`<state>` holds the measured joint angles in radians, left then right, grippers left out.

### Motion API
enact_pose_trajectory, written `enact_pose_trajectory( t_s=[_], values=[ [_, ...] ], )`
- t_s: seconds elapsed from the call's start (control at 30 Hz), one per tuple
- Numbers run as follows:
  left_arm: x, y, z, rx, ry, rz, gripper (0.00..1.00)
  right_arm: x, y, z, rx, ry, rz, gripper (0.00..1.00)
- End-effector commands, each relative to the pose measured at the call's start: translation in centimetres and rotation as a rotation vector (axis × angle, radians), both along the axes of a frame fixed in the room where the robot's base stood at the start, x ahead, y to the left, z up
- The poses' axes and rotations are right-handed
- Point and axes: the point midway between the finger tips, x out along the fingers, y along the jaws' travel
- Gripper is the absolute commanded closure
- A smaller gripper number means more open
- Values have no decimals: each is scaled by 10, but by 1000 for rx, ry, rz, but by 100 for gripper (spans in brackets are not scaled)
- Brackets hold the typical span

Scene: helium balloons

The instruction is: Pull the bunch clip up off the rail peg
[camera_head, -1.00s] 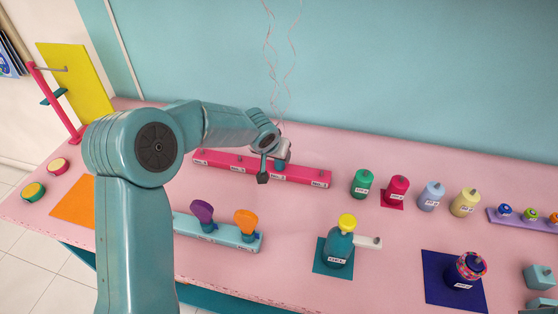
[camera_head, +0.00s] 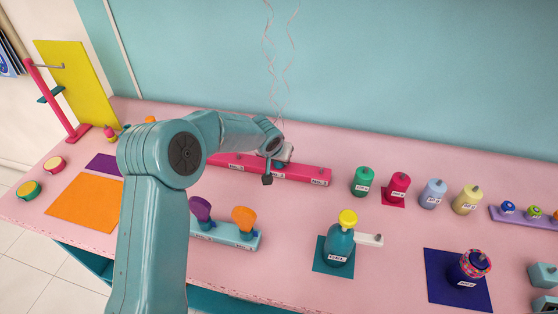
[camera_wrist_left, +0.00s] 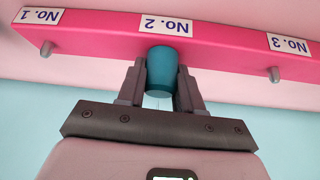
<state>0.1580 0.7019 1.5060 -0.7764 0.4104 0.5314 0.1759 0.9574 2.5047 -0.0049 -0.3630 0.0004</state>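The pink rail (camera_head: 310,173) lies along the back of the table, with pegs and labels; it shows upside down in the left wrist view (camera_wrist_left: 225,45). The bunch clip (camera_wrist_left: 168,68), a teal cup-shaped piece, sits at the No. 2 label, its peg hidden. My left gripper (camera_wrist_left: 165,80) has a finger on each side of the clip, both appearing to touch it. In the head view the left gripper (camera_head: 278,165) is over the rail and mostly hides the clip. Thin ribbons (camera_head: 272,65) rise above it; the balloons are out of frame. My right gripper is not in view.
A light-blue rail (camera_head: 230,236) with purple and orange pieces stands in front. A teal bottle (camera_head: 340,245) with a yellow top is nearer right. Green (camera_head: 363,182) and red (camera_head: 397,188) weights stand right of the pink rail. Bare table lies between the rails.

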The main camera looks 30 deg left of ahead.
Motion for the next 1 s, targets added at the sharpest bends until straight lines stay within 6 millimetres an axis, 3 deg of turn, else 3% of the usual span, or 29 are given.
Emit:
enact_pose_trajectory(
  t_s=[1.0],
  values=[
    [0, 0, 21, -1, -1, -1, 100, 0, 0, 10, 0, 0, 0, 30]
  ],
)
